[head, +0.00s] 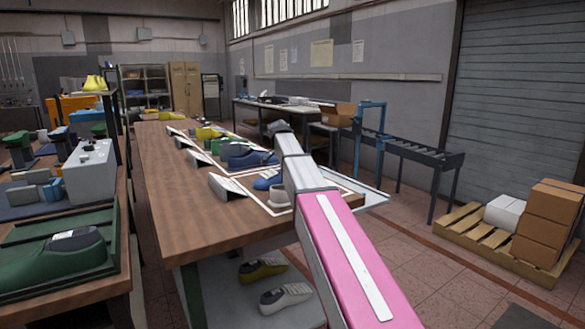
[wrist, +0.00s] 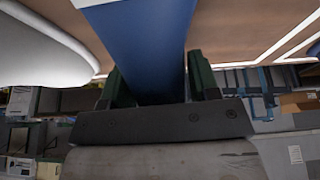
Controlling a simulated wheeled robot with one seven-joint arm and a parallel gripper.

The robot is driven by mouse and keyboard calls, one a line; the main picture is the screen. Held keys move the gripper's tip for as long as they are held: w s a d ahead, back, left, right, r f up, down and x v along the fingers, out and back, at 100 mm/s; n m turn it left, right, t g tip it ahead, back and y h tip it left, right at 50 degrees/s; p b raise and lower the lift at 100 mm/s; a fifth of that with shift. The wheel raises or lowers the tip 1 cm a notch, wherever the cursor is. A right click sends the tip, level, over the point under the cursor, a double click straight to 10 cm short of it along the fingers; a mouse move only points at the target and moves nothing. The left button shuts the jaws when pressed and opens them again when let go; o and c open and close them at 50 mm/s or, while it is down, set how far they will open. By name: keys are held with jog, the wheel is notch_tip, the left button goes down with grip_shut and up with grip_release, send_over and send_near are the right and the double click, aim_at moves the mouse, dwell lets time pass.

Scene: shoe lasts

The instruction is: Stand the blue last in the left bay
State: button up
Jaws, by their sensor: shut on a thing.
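In the wrist view my gripper (wrist: 156,78) has its two green fingers on either side of a blue last (wrist: 140,38) and is shut on it. Only part of that last shows, running out of the top of the picture. In the head view a dark blue last (head: 250,159) and a lighter blue one (head: 266,181) are on or just above the wooden table (head: 175,205), beside my arm. My arm hides the gripper there, so I cannot tell which is held. White outlines mark the tabletop; I cannot make out which is the left bay.
A pale rounded thing (wrist: 40,48) is close to the held last in the wrist view. White angled plates (head: 232,187) stand along the table's left side. A green last (head: 216,146) and a yellow one (head: 207,133) are farther back. The table's near-left surface is clear.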

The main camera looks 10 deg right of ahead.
jog(key=shift+f, duration=0.15)
dwell(0.4)
jog(key=o, duration=1.5)
jog(key=v, duration=1)
jog(key=shift+s+a+r, duration=0.1)
jog(key=shift+a+r, duration=0.1)
jog(key=shift+r, duration=0.15)
